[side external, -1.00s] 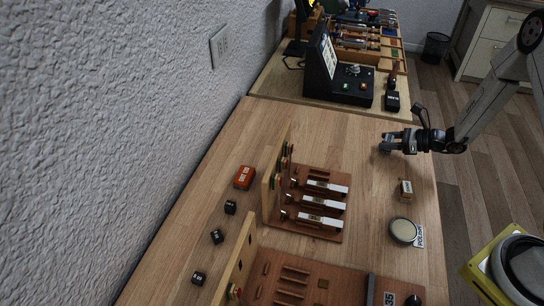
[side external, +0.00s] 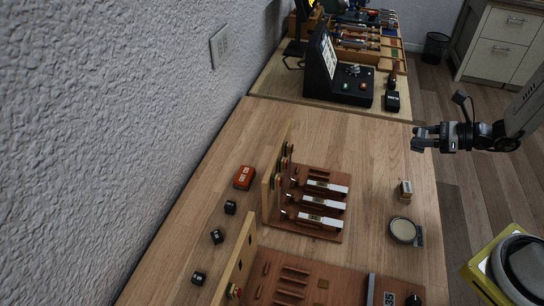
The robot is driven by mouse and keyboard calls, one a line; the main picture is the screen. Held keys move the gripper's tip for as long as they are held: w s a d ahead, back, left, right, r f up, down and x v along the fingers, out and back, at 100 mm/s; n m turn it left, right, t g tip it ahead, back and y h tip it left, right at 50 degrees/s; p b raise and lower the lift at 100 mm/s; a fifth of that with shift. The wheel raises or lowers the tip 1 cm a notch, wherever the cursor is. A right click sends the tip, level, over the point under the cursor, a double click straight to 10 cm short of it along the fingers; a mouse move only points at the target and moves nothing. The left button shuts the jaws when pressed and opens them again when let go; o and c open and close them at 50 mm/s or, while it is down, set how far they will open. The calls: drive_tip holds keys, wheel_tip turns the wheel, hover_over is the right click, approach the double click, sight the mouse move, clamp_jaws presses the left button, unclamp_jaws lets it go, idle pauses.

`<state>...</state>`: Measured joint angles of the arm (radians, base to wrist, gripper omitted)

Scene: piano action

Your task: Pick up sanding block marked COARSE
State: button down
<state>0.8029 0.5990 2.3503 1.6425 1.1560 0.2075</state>
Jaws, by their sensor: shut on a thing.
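My gripper (side external: 421,139) is at the right edge of the table, raised and pointing left. It is shut on a small dark grey block (side external: 418,144), mostly covered by the fingers. No marking on it can be read from here, so I cannot tell whether it says COARSE. A small tan block (side external: 405,191) with a pale label sits on the table below my gripper in the picture. Its marking is also too small to read.
A round pale-topped tin (side external: 403,230) lies near the right edge. Wooden action models (side external: 320,203) fill the middle and front. A red box (side external: 244,177) and small black cubes (side external: 217,236) lie left. A black panel (side external: 337,82) stands behind. The tabletop behind the models is clear.

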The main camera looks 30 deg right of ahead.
drive_tip(key=shift+s+a+r, duration=0.15)
drive_tip(key=shift+s+r, duration=0.15)
drive_tip(key=shift+s, duration=0.3)
drive_tip(key=shift+s+a+r, duration=0.2)
drive_tip(key=shift+s+r, duration=0.05)
drive_tip(key=shift+s, duration=0.4)
drive_tip(key=shift+s+a+r, duration=0.15)
drive_tip(key=shift+s+r, duration=0.15)
drive_tip(key=shift+s, duration=0.3)
drive_tip(key=shift+w, duration=0.15)
